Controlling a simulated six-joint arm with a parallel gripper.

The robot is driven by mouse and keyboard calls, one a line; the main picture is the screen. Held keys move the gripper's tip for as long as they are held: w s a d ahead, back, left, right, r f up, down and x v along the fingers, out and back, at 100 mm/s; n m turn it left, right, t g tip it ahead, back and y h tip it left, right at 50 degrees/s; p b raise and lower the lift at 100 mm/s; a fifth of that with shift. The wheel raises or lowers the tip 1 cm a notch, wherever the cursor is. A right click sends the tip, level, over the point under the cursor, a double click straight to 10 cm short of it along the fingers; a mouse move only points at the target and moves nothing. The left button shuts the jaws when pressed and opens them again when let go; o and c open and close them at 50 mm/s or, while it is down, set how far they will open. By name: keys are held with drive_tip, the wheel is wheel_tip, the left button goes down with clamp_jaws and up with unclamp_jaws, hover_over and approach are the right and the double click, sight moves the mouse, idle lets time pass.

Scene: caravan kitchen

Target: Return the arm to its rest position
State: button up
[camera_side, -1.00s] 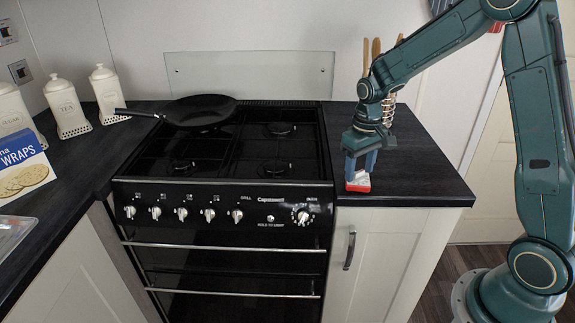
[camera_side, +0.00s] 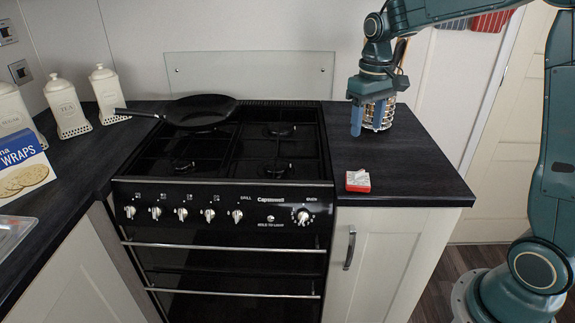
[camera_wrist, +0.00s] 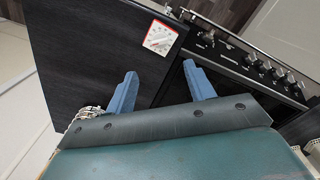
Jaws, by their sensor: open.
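My gripper (camera_side: 362,118) is open and empty above the right-hand counter, its blue fingers pointing down. It hangs in front of the wire utensil holder in the side view. The wrist view also shows my gripper (camera_wrist: 162,93) with its two fingers apart. A small red and white box-like item with a dial face (camera_side: 358,181) sits on the counter near its front edge, below and apart from the fingers. In the wrist view the dial item (camera_wrist: 160,37) lies beyond the fingertips.
A wire utensil holder (camera_side: 381,117) stands at the back of the right counter (camera_side: 420,180). A black stove (camera_side: 222,150) with a frying pan (camera_side: 201,110) is to the left. Canisters (camera_side: 66,108) and a wraps box (camera_side: 22,168) stand further left. The counter around the dial item is clear.

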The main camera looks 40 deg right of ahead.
drive_tip(key=shift+r, duration=0.5)
drive_tip(key=s+a+r+t, duration=0.1)
drive_tip(key=s+a+t, duration=0.1)
drive_tip(key=s, duration=0.5)
drive_tip(key=s+a+r+n+t, duration=0.1)
drive_tip(key=s+a, duration=0.3)
drive_tip(key=s, duration=0.3)
drive_tip(key=s+a+r+n+t, duration=0.1)
drive_tip(key=s+a+t, duration=0.1)
drive_tip(key=s+a, duration=0.2)
drive_tip(key=shift+s+r+t, duration=0.3)
drive_tip(key=shift+s, duration=1.6)
drive_tip(key=shift+a, duration=0.1)
